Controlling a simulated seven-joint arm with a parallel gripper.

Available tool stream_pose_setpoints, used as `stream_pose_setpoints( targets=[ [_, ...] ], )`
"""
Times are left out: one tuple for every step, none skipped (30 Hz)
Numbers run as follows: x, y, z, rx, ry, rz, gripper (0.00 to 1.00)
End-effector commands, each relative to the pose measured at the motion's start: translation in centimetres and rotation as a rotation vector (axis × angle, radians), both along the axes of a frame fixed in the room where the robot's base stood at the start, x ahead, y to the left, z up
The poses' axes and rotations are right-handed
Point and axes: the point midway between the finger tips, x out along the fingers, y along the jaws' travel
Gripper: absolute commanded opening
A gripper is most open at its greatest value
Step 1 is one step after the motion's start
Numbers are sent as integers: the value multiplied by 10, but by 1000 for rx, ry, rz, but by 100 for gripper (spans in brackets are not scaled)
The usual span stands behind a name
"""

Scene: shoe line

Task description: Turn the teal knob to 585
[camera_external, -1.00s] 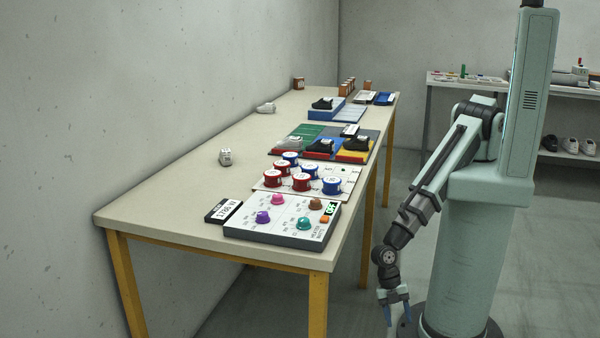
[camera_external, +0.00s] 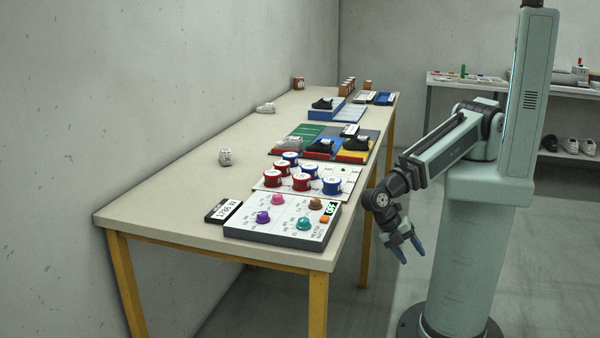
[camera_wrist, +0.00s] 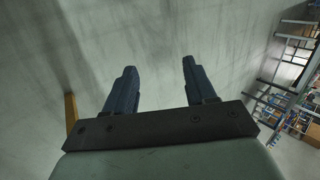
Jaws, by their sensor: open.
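The teal knob (camera_external: 304,223) sits at the near right of a white control panel (camera_external: 287,240) at the table's near end. Its dial marks are too small to read. A purple knob (camera_external: 263,217), a pink knob (camera_external: 278,199) and a brown knob (camera_external: 315,204) share the panel. My gripper (camera_external: 412,254) is open and empty, right of the table and beyond its edge, pointing down. In the wrist view its two blue fingers (camera_wrist: 158,85) are spread apart above bare floor; the panel does not show there.
A display block (camera_external: 223,211) lies left of the panel. Several red and blue round tins (camera_external: 303,181) stand just behind it. The table's right edge lies between my gripper and the panel. The table top's left side (camera_external: 180,205) is mostly clear.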

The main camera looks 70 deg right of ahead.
Motion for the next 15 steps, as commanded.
stream_pose_setpoints(
  targets=[
    [4,1,13,6,-1,-11,55],
    [7,3,20,14,-1,-17,55],
    [10,6,28,29,-1,-27,55],
    [13,10,35,44,-3,-34,55],
    [16,13,42,60,-5,-40,55],
    [20,19,51,88,-8,-50,55],
    [24,24,58,109,-11,-58,55],
    [28,29,66,132,-15,-65,55],
    [33,34,75,162,-18,-78,55],
    [38,39,83,184,-22,-86,55],
    [43,42,91,206,-24,-95,55],
    [50,47,101,233,-29,-107,55],
    [55,50,109,254,-31,-117,55],
    [62,53,117,273,-34,-127,55],
    [70,56,128,297,-37,-139,55]
  ],
)
